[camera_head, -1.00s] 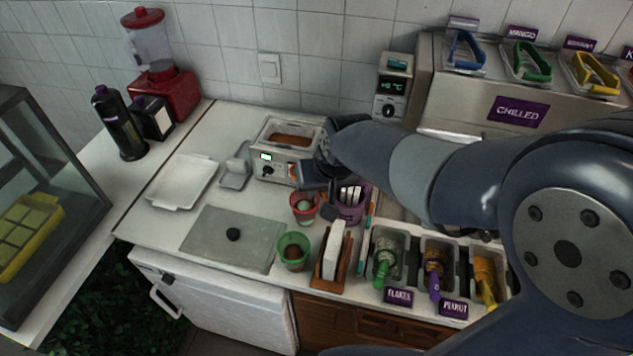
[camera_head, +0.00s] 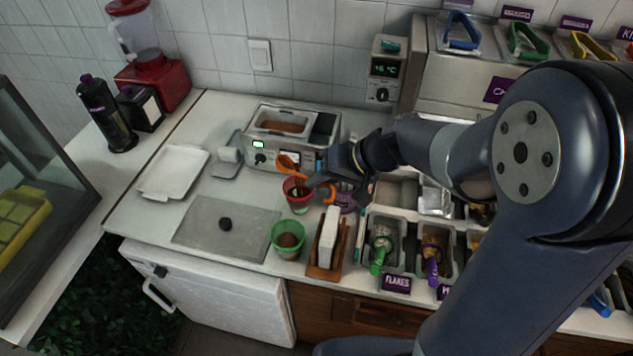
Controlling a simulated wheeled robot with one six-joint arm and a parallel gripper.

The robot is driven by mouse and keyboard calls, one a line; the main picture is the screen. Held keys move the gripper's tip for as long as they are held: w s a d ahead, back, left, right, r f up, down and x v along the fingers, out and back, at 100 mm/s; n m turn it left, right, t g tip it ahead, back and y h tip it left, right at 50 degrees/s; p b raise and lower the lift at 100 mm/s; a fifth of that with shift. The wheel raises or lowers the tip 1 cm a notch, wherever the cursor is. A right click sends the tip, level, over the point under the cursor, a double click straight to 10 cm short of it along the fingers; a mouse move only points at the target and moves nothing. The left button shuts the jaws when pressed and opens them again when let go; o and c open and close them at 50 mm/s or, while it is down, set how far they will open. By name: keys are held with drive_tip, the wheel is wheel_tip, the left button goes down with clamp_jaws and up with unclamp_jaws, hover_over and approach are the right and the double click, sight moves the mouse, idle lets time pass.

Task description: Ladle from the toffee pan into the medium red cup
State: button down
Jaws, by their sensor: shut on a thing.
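The toffee pan (camera_head: 281,127) is a brown-filled well in the silver warmer at the back of the counter. The medium red cup (camera_head: 298,201) stands upright in front of the warmer. My gripper (camera_head: 317,183) is at the cup's right, shut on an orange ladle. The ladle's bowl (camera_head: 287,163) is above the cup's back rim and looks tilted. A curved orange part shows right of the cup. Something dark brown shows between the bowl and the cup's inside; whether it is flowing, I cannot tell. My gripper's fingers are partly hidden.
A green cup (camera_head: 289,240) with brown contents stands just in front of the red cup. A napkin holder (camera_head: 329,244) is to its right, then topping bins.

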drive_tip(key=d+f+y+b, duration=0.1)
drive_tip(key=y+b, duration=0.1)
drive_tip(key=w+d+f+m+g+y+b, duration=0.1)
drive_tip(key=f+y+b, duration=0.1)
drive_tip(key=shift+d, duration=0.3)
drive_tip(key=f+y+b, duration=0.1)
drive_tip(key=b, duration=0.2)
drive_tip(key=d+f+m+y+b, duration=0.1)
drive_tip(key=y+b, duration=0.1)
drive_tip(key=b, duration=0.1)
drive_tip(key=shift+w+d+g, duration=0.3)
drive_tip(key=shift+w, duration=0.05)
drive_tip(key=f+y+b, duration=0.1)
drive_tip(key=y+b, duration=0.1)
drive_tip(key=b, duration=0.1)
drive_tip(key=shift+d+f+m, duration=0.1)
drive_tip(key=shift+f+m, duration=0.05)
drive_tip(key=shift+m, duration=0.15)
idle(1.6)
